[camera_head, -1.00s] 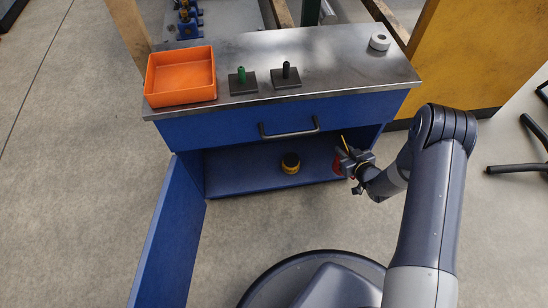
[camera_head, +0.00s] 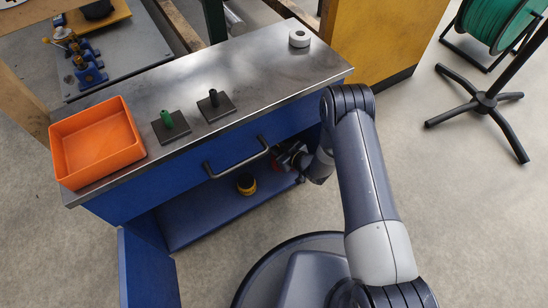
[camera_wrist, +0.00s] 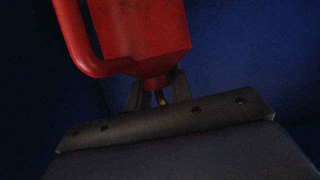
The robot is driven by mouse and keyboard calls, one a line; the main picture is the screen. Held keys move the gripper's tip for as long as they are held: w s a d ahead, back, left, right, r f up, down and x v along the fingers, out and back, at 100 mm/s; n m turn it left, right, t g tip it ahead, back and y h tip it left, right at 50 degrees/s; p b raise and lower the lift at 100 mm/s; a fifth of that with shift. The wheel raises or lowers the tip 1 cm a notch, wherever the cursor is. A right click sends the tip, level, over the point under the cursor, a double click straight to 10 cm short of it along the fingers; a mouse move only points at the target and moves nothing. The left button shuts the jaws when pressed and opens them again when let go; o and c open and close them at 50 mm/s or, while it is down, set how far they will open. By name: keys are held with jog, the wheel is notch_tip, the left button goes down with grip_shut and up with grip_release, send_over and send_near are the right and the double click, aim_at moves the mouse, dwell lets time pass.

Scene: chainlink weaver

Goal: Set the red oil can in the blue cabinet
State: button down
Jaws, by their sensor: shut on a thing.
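The blue cabinet (camera_head: 178,174) stands ahead in the head view, its lower compartment open and its door (camera_head: 148,270) swung out at the left. My gripper (camera_wrist: 158,94) is shut on the narrow neck of the red oil can (camera_wrist: 140,30), whose body and side handle fill the upper part of the wrist view. In the head view my gripper (camera_head: 293,157) is at the right end of the open compartment, below the drawer. Only a bit of red shows there. Whether the can touches the shelf is hidden.
A yellow-and-black round container (camera_head: 246,184) stands on the cabinet's lower shelf, left of my gripper. The drawer handle (camera_head: 236,160) juts out just above. A reel stand (camera_head: 486,102) is at the right.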

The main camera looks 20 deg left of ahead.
notch_tip(320, 180, down, 4)
jog(key=shift+f+b, duration=0.25)
jog(key=shift+b, duration=0.65)
jog(key=shift+r, duration=0.1)
jog(key=c, duration=1.3)
grip_release()
jog(key=shift+o, duration=0.2)
